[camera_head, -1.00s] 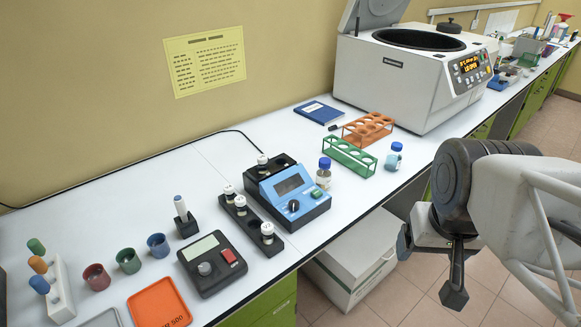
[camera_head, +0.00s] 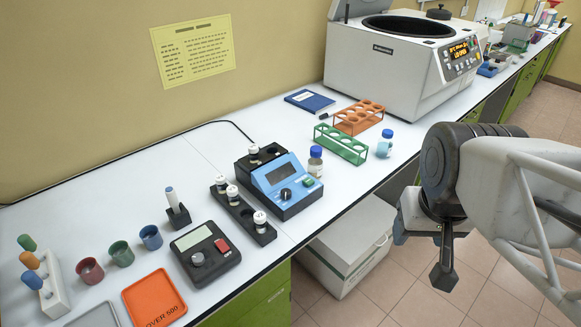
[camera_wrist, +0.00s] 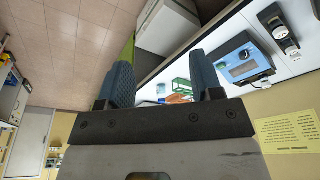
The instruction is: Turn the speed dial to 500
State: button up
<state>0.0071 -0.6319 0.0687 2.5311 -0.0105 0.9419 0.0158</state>
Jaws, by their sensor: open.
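No dial is readably marked for speed. A blue instrument (camera_head: 270,176) with a dark screen stands mid-bench and has a black knob (camera_head: 286,194) on its front. A black box (camera_head: 216,270) with a display and red button, nearer, has a grey knob (camera_head: 197,258). The knobs' pointer settings are too small to read. My gripper (camera_head: 424,255) is open and empty, off the bench's front edge to the right, apart from both devices. In the wrist view my gripper (camera_wrist: 162,80) shows two separated fingers, with the blue instrument (camera_wrist: 238,70) upside down beyond them.
A large white centrifuge (camera_head: 385,85) with an open lid and lit panel (camera_head: 462,54) stands at the back. Green (camera_head: 341,146) and orange (camera_head: 358,117) racks, a blue-capped bottle (camera_head: 385,145), a vial rack (camera_head: 262,233) and an orange tray (camera_head: 155,300) share the bench. Air before its front edge is clear.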

jog(key=n+g, duration=0.3)
jog(key=n, duration=0.8)
send_over(286, 191)
jog(key=f, duration=0.7)
jog(key=d+f, duration=0.1)
jog(key=f, duration=0.2)
jog(key=shift+s+f, duration=0.25)
jog(key=shift+f, duration=0.05)
jog(key=shift+w+a+f, duration=0.25)
jog(key=shift+a+f, duration=0.1)
jog(key=shift+a, duration=0.15)
jog(key=shift+f, duration=0.1)
jog(key=shift+f, duration=3.8)
